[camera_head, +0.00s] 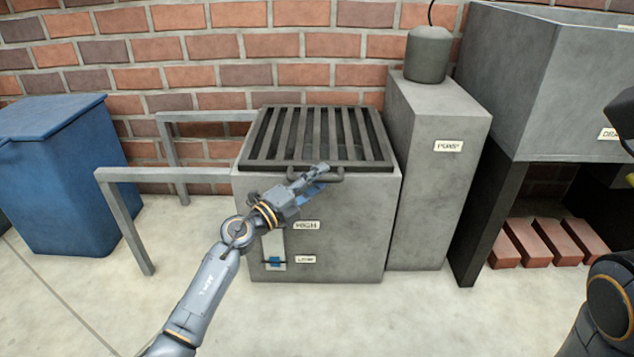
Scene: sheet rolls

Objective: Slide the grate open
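The dark slatted grate (313,135) lies over the top of a grey concrete box (350,235). A dark bar handle (330,177) sits at the grate's front edge. My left gripper (320,172) reaches in from the lower left, with its fingertips at the handle and overlapping it. Whether the fingers are closed around the handle is too small to tell. My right arm shows in part at the right edge, and its fingers cannot be made out.
Two grey rails (185,175) run out to the left of the box, and a blue bin (60,165) stands farther left. A grey pump block (437,180) stands against the box's right side. A raised grey tank (550,85) and several bricks (527,243) are farther right.

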